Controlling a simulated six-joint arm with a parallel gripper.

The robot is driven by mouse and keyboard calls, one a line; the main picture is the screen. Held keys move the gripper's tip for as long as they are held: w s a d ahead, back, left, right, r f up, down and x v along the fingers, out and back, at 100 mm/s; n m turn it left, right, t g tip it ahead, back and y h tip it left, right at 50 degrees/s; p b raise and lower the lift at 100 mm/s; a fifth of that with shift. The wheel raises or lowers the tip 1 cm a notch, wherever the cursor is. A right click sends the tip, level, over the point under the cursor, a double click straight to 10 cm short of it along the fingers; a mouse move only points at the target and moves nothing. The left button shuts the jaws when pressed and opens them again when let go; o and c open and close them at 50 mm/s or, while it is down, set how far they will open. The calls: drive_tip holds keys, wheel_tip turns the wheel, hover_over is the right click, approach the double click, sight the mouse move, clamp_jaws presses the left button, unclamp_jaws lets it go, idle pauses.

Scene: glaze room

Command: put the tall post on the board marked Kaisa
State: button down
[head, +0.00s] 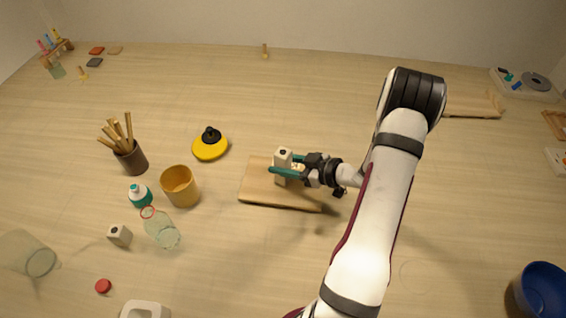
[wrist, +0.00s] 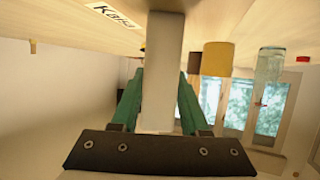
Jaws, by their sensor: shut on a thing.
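The tall post (head: 283,159), whitish and square with a dark spot on top, is upright between the green fingers of my gripper (head: 287,164). My gripper is shut on it. In the wrist view the post (wrist: 163,60) runs between the fingers (wrist: 158,100) toward the board surface. A wooden board (head: 260,198) lies under the post in the head view. The label reading Kaisa (wrist: 114,15) shows beside the post in the wrist view. I cannot tell whether the post's foot touches the board. My gripper covers part of the board.
A yellow cup (head: 180,186), a clear bottle (head: 162,230), a short whitish block (head: 120,236) and a brush pot (head: 131,158) stand left of the board. A yellow disc with a black knob (head: 210,144) lies behind left. Another board (head: 472,104) lies at back right.

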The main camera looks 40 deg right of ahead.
drive_tip(key=shift+c, duration=2)
unclamp_jaws()
drive_tip(key=shift+s+d+r, duration=0.15)
drive_tip(key=shift+s+r, duration=0.05)
drive_tip(key=v, duration=1.2)
drive_tip(key=w+d+r+m+g+h, duration=0.3)
drive_tip(key=w+r+m+g+h, duration=0.15)
drive_tip(key=w+r+h, duration=0.35)
drive_tip(key=s+a+m+g+y, duration=0.1)
drive_tip(key=s+a+g, duration=0.1)
drive_tip(key=s+a, duration=0.4)
drive_tip(key=s+a+r+m+g+y, duration=0.1)
drive_tip(key=s+a, duration=0.6)
drive_tip(key=a, duration=0.8)
drive_tip(key=s+a+r+m+g+y, duration=0.1)
drive_tip(key=s+a+g, duration=0.4)
drive_tip(key=a, duration=0.5)
drive_tip(key=shift+s+a+m+y, duration=0.35)
drive_tip(key=shift+s+m+y, duration=0.55)
drive_tip(key=shift+s+m, duration=0.3)
